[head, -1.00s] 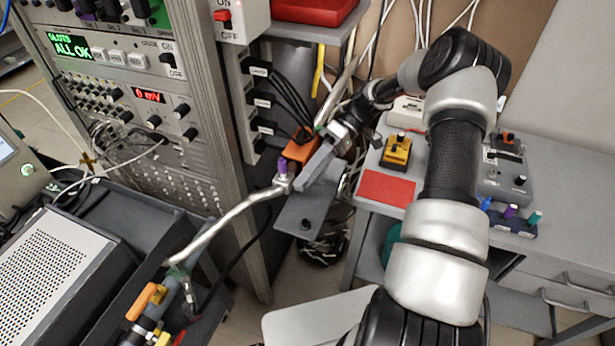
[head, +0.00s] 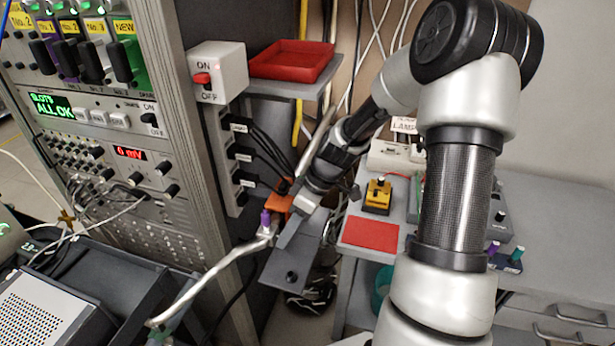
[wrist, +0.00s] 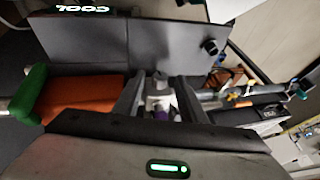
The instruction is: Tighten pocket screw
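A grey plate (head: 300,265) hangs beside the rack, with a dark knob (head: 291,277) near its lower corner. In the wrist view the plate (wrist: 105,40) spans the top and the knob (wrist: 210,47) sits at its right end. I cannot tell whether this knob is the pocket screw. A purple-topped fitting (head: 265,219) stands left of the plate, where a silver pipe ends. In the wrist view my gripper (wrist: 160,98) is open. Its fingers stand apart, with a whitish and purple piece showing between them; contact is unclear. The fingertips are hidden in the head view.
An orange block (head: 281,200) lies close beside my gripper. The silver pipe (head: 210,275) runs down to the left. A rack (head: 190,240) borders the left side.

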